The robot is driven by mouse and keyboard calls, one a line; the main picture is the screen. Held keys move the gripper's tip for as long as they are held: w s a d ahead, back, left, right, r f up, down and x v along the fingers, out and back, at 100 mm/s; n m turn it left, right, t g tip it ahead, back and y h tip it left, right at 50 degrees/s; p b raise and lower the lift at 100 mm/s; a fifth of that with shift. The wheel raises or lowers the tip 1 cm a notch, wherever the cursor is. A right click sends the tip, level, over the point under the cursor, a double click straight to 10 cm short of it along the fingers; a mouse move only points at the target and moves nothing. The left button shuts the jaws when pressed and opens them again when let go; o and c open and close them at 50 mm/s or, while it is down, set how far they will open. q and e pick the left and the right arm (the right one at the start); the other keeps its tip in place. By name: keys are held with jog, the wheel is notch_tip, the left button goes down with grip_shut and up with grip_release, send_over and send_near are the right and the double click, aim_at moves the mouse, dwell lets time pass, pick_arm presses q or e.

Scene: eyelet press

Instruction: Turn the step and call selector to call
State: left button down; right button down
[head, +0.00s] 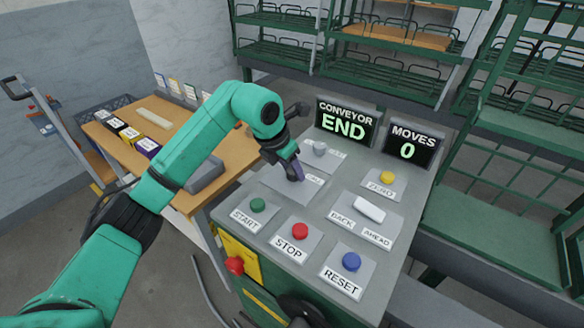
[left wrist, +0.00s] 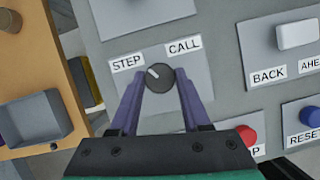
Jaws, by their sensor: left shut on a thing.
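The step and call selector is a dark round knob (left wrist: 159,78) on a grey plate (left wrist: 150,52), seen in the left wrist view. Its white mark points up and left, toward the STEP label (left wrist: 128,63); the CALL label (left wrist: 185,46) is up and right of it. My left gripper (left wrist: 159,85) is shut on the knob, with one purple finger on each side. In the head view my left gripper (head: 294,172) reaches down onto the plate (head: 283,190) and hides the knob. My right gripper is not in view.
The console also has green START (head: 258,205), red STOP (head: 300,231) and blue RESET (head: 351,262) buttons, a white BACK/AHEAD switch (head: 369,211) and a yellow button (head: 387,177). The displays read CONVEYOR END (head: 345,122) and MOVES 0 (head: 411,147). A wooden table (head: 172,135) stands left.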

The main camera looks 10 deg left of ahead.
pick_arm(q)
jog(key=m, duration=0.2)
jog(key=shift+a+m+g+h, duration=0.1)
jog(key=shift+m+g+h, duration=0.2)
jog(key=shift+m+g, duration=0.1)
jog(key=m+g+h, duration=0.1)
jog(key=m, duration=0.2)
jog(key=shift+w+r+m, duration=0.1)
jog(key=shift+w+m, duration=0.05)
jog(key=shift+m, duration=0.15)
jog(key=m+g, duration=0.1)
jog(key=m, duration=0.2)
jog(key=shift+w+r, duration=0.1)
jog(key=shift+w+m+g, duration=0.1)
jog(key=shift+m+g, duration=0.8)
jog(key=shift+m, duration=1.3)
jog(key=shift+p, duration=0.3)
jog(key=shift+c, duration=1.8)
grip_release()
